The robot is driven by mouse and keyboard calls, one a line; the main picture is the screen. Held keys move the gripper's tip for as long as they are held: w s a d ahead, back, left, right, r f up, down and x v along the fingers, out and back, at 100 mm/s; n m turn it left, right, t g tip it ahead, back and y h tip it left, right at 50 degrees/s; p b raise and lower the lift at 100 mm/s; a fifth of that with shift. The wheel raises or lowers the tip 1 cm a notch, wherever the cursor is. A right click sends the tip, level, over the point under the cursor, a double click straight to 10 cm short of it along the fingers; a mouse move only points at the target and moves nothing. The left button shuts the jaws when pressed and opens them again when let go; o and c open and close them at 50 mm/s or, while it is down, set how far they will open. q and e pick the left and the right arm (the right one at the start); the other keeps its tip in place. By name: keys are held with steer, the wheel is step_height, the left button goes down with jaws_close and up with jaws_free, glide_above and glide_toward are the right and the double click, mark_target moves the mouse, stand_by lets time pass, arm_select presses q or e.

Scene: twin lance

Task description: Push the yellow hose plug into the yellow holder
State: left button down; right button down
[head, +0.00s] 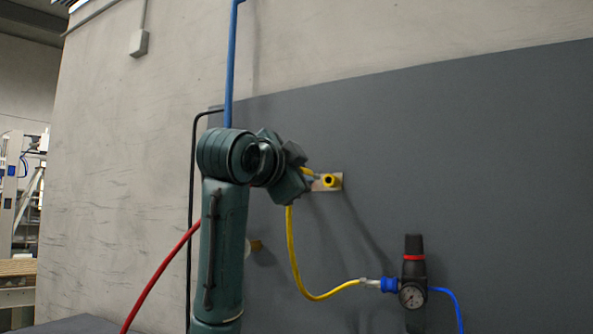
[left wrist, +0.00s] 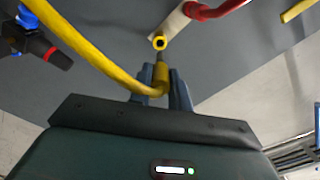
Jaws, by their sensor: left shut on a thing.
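The yellow holder (head: 331,181) is a short ring on a pale plate on the dark grey wall panel. It also shows in the left wrist view (left wrist: 159,42), opening visible. My left gripper (head: 306,177) is just left of the holder in the head view. In the left wrist view its fingers (left wrist: 162,73) are shut on the yellow hose plug (left wrist: 162,80). The plug's narrow grey tip points at the holder's opening; I cannot tell whether they touch. The yellow hose (head: 293,262) hangs from the gripper. My right gripper is not in view.
The yellow hose runs to a regulator with a gauge (head: 412,295), with a blue hose (head: 451,298) at its right. A red hose (head: 160,272) passes behind my left arm. In the left wrist view a red fitting (left wrist: 200,12) sits near the yellow holder.

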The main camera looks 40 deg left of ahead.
mark_target(319, 178)
arm_select(q)
steer(key=shift+p+x, duration=0.65)
steer(key=shift+x, duration=1.3)
steer(key=shift+w+a, duration=0.1)
steer(key=shift+w, duration=0.2)
steer(key=shift+p, duration=0.55)
steer(key=shift+p+x, duration=1.3)
steer(key=shift+x, duration=1)
stand_by(1.4)
steer(key=shift+f, duration=0.1)
steer(key=c, duration=1)
jaws_free()
steer(key=shift+c, duration=0.2)
